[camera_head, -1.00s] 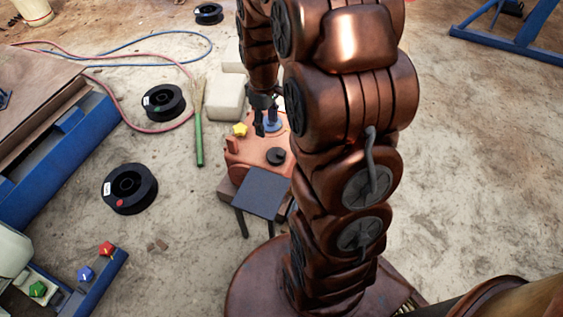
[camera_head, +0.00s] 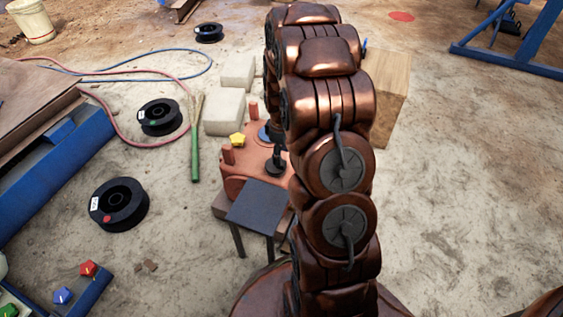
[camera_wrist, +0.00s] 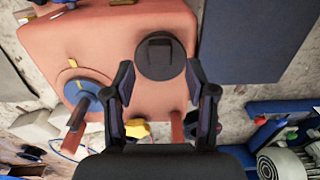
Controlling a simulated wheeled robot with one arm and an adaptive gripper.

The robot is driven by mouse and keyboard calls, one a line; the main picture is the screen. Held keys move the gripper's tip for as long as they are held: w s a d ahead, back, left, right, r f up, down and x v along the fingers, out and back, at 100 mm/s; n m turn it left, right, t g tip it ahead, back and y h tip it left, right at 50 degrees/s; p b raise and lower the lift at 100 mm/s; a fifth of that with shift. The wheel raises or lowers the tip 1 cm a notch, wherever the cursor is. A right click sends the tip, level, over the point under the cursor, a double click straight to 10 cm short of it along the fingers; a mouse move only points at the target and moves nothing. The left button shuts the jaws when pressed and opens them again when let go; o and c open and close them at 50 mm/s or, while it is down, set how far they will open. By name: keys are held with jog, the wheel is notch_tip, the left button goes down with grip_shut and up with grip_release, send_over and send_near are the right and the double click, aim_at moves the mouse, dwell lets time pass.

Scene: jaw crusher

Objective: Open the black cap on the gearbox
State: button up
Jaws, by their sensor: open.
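The orange gearbox (camera_head: 258,178) stands on the ground left of my arm, and its top fills much of the wrist view (camera_wrist: 90,35). The round black cap (camera_wrist: 160,60) has a raised square centre and sits on the gearbox top; it is partly covered by my gripper in the head view (camera_head: 275,170). My gripper (camera_wrist: 159,68) is open and empty, with one finger on each side of the cap's near edge in the wrist view. I cannot tell whether the fingers touch the cap. In the head view my gripper (camera_head: 276,152) is just over the cap.
A blue disc (camera_wrist: 84,96) with an orange handle and a yellow star-shaped knob (camera_wrist: 138,130) are on the gearbox near the cap. Orange posts (camera_head: 228,154) rise from it. A dark small table (camera_head: 259,205) stands in front. Pale blocks (camera_head: 224,112) and a wooden box (camera_head: 388,95) stand behind.

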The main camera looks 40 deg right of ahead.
jog(key=shift+f+b, duration=0.45)
jog(key=shift+f, duration=1.5)
jog(key=shift+c, duration=0.2)
grip_shut()
